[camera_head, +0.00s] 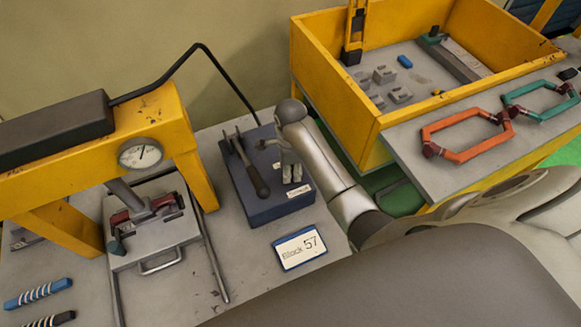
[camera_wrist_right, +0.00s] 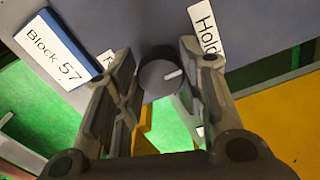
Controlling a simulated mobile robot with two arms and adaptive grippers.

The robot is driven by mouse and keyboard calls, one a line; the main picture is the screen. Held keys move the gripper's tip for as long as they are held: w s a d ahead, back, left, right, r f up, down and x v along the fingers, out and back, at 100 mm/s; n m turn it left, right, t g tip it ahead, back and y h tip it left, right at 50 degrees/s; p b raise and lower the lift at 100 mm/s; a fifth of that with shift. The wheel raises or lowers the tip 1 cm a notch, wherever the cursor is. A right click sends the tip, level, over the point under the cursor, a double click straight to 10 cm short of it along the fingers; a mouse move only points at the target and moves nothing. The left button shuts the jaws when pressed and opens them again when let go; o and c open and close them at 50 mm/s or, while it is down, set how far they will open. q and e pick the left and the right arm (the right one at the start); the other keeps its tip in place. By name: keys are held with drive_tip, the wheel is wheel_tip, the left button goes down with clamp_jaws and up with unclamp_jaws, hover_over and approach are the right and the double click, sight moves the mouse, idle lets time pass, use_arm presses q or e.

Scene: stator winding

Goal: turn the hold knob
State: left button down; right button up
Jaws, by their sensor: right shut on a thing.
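The hold knob (camera_wrist_right: 160,73) is a dark round knob with a pale pointer mark, on a grey panel face. The "Hold" label (camera_wrist_right: 206,32) is just above it to the right in the wrist view. My right gripper (camera_wrist_right: 158,80) has one finger on each side of the knob and is shut on it. In the head view my right gripper (camera_head: 290,165) reaches down at the back right of the blue-grey control box (camera_head: 268,207); I cannot make out the knob there. My left gripper is not in view.
A black-handled lever (camera_head: 254,176) stands on the box, left of my gripper. The "Block 57" sign (camera_head: 300,247) lies in front. A yellow press with a gauge (camera_head: 140,153) stands left. A yellow bin (camera_head: 345,110) and orange frame (camera_head: 466,136) are right.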

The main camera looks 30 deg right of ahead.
drive_tip(key=shift+n, duration=1.1)
drive_tip(key=shift+s+n, duration=0.1)
drive_tip(key=shift+n, duration=0.7)
drive_tip(key=n, duration=0.3)
drive_tip(key=shift+n, duration=0.3)
drive_tip(key=n, duration=0.3)
drive_tip(key=shift+d+n, duration=0.1)
drive_tip(key=shift+n, duration=0.2)
drive_tip(key=n, duration=0.3)
drive_tip(key=shift+s+n, duration=0.1)
drive_tip(key=shift+n, duration=0.2)
drive_tip(key=n, duration=0.3)
drive_tip(key=shift+n, duration=0.4)
drive_tip(key=n, duration=0.4)
drive_tip(key=shift+d, duration=0.1)
drive_tip(key=n, duration=0.5)
drive_tip(key=shift+d, duration=0.1)
drive_tip(key=n, duration=0.5)
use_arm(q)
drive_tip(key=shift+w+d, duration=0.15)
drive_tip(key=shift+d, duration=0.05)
use_arm(e)
drive_tip(key=shift+n, duration=1.7)
